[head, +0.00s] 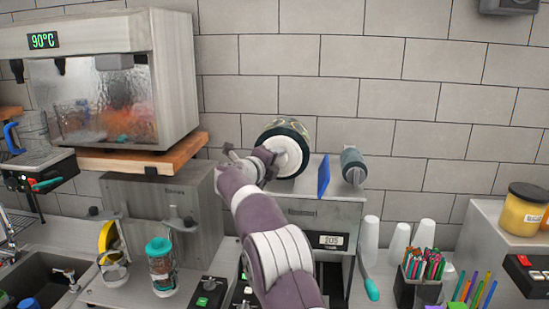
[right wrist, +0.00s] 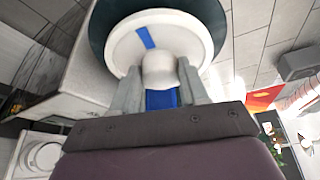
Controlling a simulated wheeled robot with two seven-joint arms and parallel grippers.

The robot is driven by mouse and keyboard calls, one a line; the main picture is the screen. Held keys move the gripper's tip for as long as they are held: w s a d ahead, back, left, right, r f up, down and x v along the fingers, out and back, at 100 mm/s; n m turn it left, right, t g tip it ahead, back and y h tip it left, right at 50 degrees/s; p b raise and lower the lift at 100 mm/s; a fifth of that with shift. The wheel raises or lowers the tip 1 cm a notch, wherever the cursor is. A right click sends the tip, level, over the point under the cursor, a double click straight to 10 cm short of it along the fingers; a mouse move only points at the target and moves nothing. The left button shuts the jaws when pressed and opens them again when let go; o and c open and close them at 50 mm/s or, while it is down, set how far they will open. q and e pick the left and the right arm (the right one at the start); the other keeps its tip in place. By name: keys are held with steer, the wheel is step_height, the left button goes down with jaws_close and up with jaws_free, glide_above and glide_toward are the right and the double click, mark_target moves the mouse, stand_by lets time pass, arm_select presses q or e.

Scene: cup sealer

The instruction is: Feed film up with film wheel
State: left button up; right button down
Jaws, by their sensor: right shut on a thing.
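The film wheel (head: 288,157) is the white disc with a dark patterned roll (head: 290,129) behind it, on top of the grey cup sealer (head: 315,215). In the right wrist view the wheel's white face (right wrist: 130,45) has a blue mark and a round white knob (right wrist: 159,70). My right gripper (head: 266,160) is at the wheel's left side in the head view. In the right wrist view its two fingers (right wrist: 158,92) are closed on the knob from both sides. My left gripper is not in view.
A smaller dark roll (head: 353,163) and a blue plate (head: 323,176) sit right of the wheel. A drink dispenser (head: 110,80) stands at the left on a wooden board. White cups (head: 398,240) and a straw holder (head: 420,285) stand at the right.

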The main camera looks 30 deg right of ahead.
steer(key=m+y+p, duration=0.1)
steer(key=m, duration=0.1)
steer(key=shift+d+f+m+y, duration=0.1)
steer(key=shift+m+y, duration=0.2)
steer(key=shift+m, duration=0.1)
steer(key=m, duration=0.1)
steer(key=m+y+p, duration=0.1)
steer(key=shift+s+d+m+y, duration=0.1)
steer(key=shift+s+m+y, duration=0.05)
steer(key=shift+m+y, duration=0.15)
steer(key=m, duration=0.1)
steer(key=m+t+y, duration=0.1)
steer(key=shift+s+d+f+m+p, duration=0.1)
steer(key=shift+s+m+p, duration=0.05)
steer(key=shift+m+p, duration=0.15)
steer(key=shift+s+d+f+m+t+y, duration=0.1)
steer(key=shift+m+t+y, duration=0.5)
steer(key=shift+m+y, duration=0.35)
steer(key=shift+m, duration=0.25)
steer(key=c, duration=0.9)
jaws_free()
steer(key=shift+c, duration=0.2)
steer(key=o, duration=0.4)
steer(key=shift+c, duration=0.2)
steer(key=shift+r, duration=0.3)
